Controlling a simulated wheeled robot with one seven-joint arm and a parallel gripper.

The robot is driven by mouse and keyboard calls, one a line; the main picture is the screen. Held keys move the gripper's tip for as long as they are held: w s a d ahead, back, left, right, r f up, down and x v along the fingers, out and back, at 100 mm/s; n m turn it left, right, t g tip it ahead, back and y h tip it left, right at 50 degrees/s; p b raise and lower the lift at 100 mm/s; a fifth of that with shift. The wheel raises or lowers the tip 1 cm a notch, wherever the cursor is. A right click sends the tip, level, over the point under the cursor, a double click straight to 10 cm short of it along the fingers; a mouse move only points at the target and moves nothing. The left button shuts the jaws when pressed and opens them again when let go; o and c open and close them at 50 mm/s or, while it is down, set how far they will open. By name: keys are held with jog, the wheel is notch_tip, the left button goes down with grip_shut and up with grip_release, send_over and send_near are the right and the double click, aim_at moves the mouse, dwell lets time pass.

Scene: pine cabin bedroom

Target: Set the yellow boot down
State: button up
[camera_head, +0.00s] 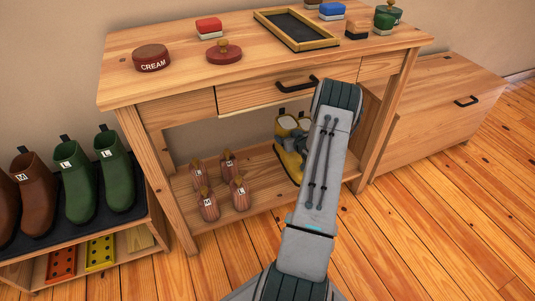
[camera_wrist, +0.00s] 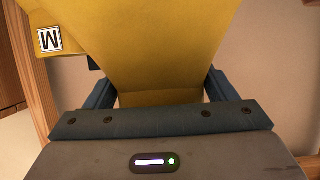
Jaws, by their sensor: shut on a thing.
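The yellow boot (camera_wrist: 165,50) fills the upper middle of the wrist view, between the two fingers of my gripper (camera_wrist: 159,88), which is shut on it. A further yellow part with a white M label (camera_wrist: 49,39) shows at the upper left there; I cannot tell for sure whether it is a second boot. In the head view, yellow boot shapes (camera_head: 291,162) with pale openings stand at the lower shelf (camera_head: 262,213) of the wooden bench, partly behind my arm. My arm hides most of my gripper there. I cannot tell whether the held boot touches the shelf.
Several wooden shoe trees (camera_head: 239,194) stand left on the lower shelf. The bench top (camera_head: 125,87) holds a cream tin (camera_head: 151,58), brushes and a framed tray (camera_head: 297,44). A boot rack (camera_head: 137,210) stands left, a wooden chest (camera_head: 440,115) right.

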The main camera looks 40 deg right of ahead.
jog(key=w+a+f+b, duration=0.3)
jog(key=w+f+b, duration=0.2)
jog(key=w+f, duration=0.3)
jog(key=shift+f+b, duration=0.35)
jog(key=shift+f, duration=0.2)
jog(key=shift+w+f, duration=0.1)
jog(key=o, duration=1.5)
jog(key=shift+a+f, duration=0.1)
jog(key=shift+f, duration=0.05)
